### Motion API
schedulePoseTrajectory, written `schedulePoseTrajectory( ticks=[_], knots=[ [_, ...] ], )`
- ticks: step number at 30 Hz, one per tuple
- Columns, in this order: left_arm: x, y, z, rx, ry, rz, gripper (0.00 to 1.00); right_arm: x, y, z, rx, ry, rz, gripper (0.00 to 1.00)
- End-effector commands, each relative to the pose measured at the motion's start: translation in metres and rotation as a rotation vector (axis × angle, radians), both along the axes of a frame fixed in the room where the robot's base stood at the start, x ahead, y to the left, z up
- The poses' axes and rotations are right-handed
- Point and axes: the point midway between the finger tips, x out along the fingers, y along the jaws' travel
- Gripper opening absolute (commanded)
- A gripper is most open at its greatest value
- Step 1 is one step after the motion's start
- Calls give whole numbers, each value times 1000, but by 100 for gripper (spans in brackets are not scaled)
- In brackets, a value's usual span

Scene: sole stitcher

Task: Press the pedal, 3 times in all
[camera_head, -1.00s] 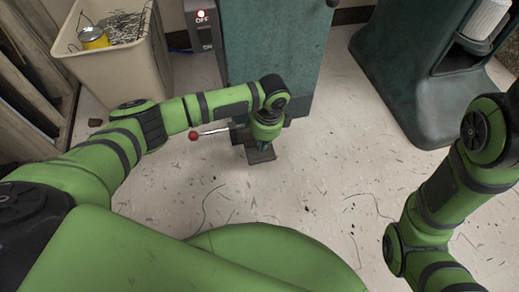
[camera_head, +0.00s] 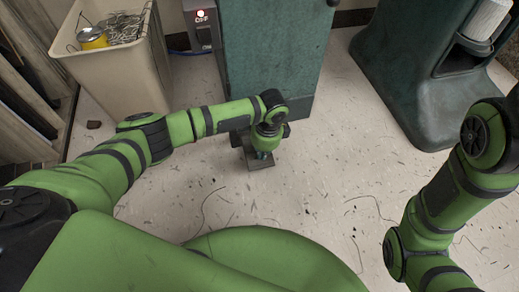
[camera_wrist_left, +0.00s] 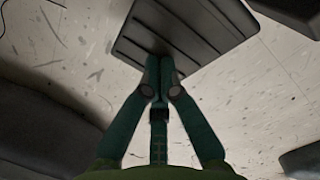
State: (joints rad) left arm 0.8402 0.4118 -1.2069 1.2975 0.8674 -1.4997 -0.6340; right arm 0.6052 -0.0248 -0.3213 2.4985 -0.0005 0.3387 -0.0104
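The pedal (camera_head: 259,165) is a dark grey plate low on the floor in front of the green machine. It shows large in the left wrist view (camera_wrist_left: 190,30), with ridges across its top. My left gripper (camera_head: 264,154) points down over the pedal, and its wrist hides part of it. In the left wrist view its two fingertips (camera_wrist_left: 160,68) are together with nothing between them, overlapping the pedal's near edge. I cannot tell whether they touch it. My right arm shows at the right, but its gripper is out of view.
The green machine body (camera_head: 272,55) stands behind the pedal, with an OFF switch box (camera_head: 203,25) lit at its left. A beige bin (camera_head: 115,75) is at the left. Another dark green machine (camera_head: 415,80) is at the right. Scrap-strewn floor is open between.

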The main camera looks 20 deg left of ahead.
Motion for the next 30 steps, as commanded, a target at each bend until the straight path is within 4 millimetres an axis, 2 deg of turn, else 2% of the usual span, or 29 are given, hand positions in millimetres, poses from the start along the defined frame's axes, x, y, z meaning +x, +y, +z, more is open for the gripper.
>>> schedulePoseTrajectory(
  ticks=[5,12,23,26,30],
  knots=[
    [-2,-1,0,2,4,-1,0,0,0,2,0,0,0,40],
    [2,-30,11,-3,3,-3,0,1,0,19,0,2,1,40],
    [3,-30,11,0,1,0,0,2,1,17,-1,5,2,40],
    [4,-31,21,-1,0,0,0,1,1,17,-1,4,2,40],
    [5,-34,48,-3,-4,-2,0,1,0,17,0,3,2,40]
  ],
)
